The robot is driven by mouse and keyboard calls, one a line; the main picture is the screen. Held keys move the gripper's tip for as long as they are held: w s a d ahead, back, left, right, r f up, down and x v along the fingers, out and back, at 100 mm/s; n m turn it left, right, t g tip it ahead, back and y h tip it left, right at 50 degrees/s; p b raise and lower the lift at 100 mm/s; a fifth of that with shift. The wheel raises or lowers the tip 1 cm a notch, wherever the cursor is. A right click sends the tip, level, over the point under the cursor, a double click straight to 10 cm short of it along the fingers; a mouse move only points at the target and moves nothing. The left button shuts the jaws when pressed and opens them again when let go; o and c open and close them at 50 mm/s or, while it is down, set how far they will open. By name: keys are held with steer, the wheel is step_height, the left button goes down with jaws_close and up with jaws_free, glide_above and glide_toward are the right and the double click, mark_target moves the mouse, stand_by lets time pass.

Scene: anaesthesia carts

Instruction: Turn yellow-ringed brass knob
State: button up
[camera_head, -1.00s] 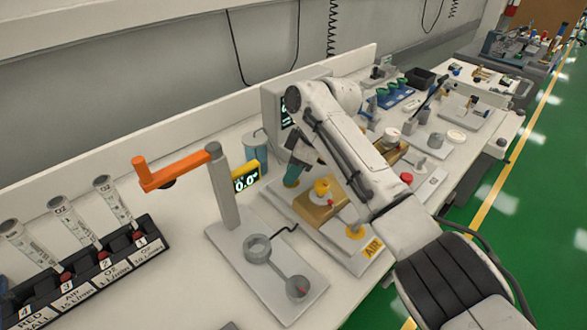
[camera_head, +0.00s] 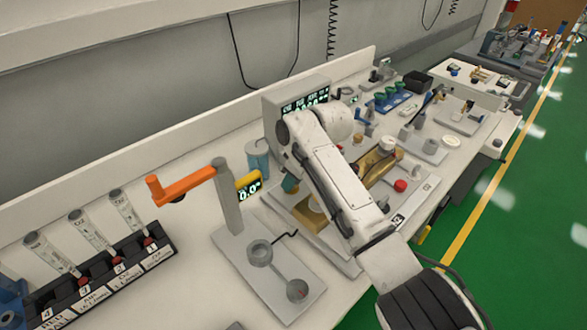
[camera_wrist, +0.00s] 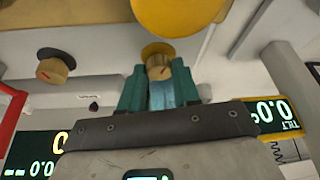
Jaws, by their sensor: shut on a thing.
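In the wrist view, the yellow-ringed brass knob (camera_wrist: 157,66) sits on a pale panel, with a red mark on its face and part of its yellow ring showing above. The teal fingers of my gripper (camera_wrist: 159,80) stand on both sides of the knob and are shut on it. In the head view, a bit of teal at my gripper (camera_head: 290,184) shows beside my arm. The knob is hidden there.
A black-ringed brass knob (camera_wrist: 55,68) is to the left on the same panel. A large yellow round part (camera_wrist: 180,12) is close above my gripper. A grey post with an orange arm (camera_head: 187,187) and a yellow 0.0 display (camera_head: 248,188) stand left of my arm.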

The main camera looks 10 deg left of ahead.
steer(key=shift+a+r+m+t+h+p, duration=0.1)
steer(key=shift+m+t+h+p, duration=0.15)
steer(key=shift+m+p, duration=0.55)
steer(key=shift+r+m+t+h+p, duration=0.15)
steer(key=shift+m+t+p, duration=0.25)
steer(key=shift+m, duration=0.6)
steer(key=shift+f, duration=0.15)
steer(key=o, duration=1.1)
steer(key=shift+s, duration=0.1)
steer(key=shift+c, duration=0.2)
steer(key=v, duration=1)
steer(key=shift+r, duration=0.35)
